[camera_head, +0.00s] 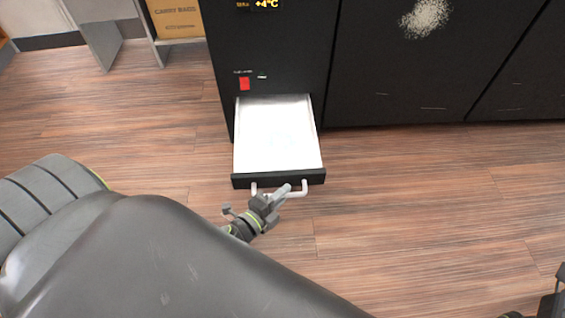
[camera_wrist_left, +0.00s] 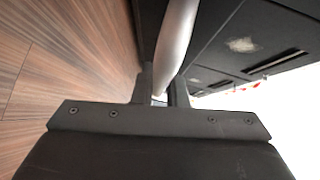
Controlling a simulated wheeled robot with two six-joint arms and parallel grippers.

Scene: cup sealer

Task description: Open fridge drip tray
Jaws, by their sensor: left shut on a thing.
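The fridge drip tray (camera_head: 277,135) is pulled out from the base of the black fridge (camera_head: 270,60). Its white inside faces up and its black front (camera_head: 300,178) carries a pale bar handle (camera_head: 303,189). My left gripper (camera_head: 281,193) is at the handle and shut on it. In the left wrist view the handle (camera_wrist_left: 178,40) runs down between the fingers (camera_wrist_left: 160,98). Part of the handle is hidden by the gripper. At the lower right edge of the head view, a dark part of my right arm shows, but its fingers cannot be made out.
A red switch (camera_head: 244,84) is on the fridge front above the tray. A carry bags box (camera_head: 176,18) stands on a shelf at the upper left. The wooden floor (camera_head: 420,190) is clear right of the tray.

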